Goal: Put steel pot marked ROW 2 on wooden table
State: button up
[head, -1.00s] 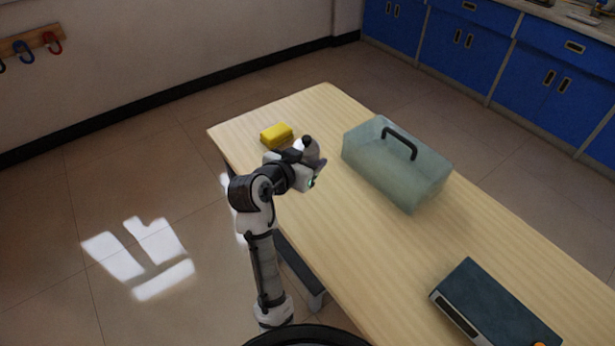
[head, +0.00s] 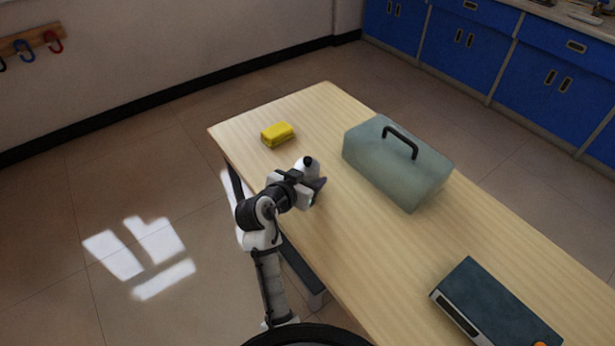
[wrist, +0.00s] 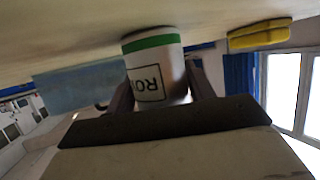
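A steel pot (wrist: 158,68) with a green band and a framed label shows in the wrist view, held between the two fingers of my gripper (wrist: 160,85). Only "RO" of the label can be read; the rest is hidden. The wrist picture is upside down, with the wooden table along its top. In the head view my gripper (head: 316,188) is over the near left part of the wooden table (head: 350,230), and the pot is mostly hidden there. I cannot tell whether the pot touches the tabletop.
A yellow block (head: 277,134) lies at the table's far left end. A grey-green case with a black handle (head: 395,170) stands right of my gripper. A dark flat box (head: 495,305) lies at the near right. Bare tabletop lies between them.

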jog(key=o, duration=0.4)
jog(key=shift+c, duration=0.2)
jog(key=shift+r, duration=0.3)
jog(key=b+v, duration=0.1)
jog(key=v, duration=1.1)
jog(key=shift+f, duration=0.1)
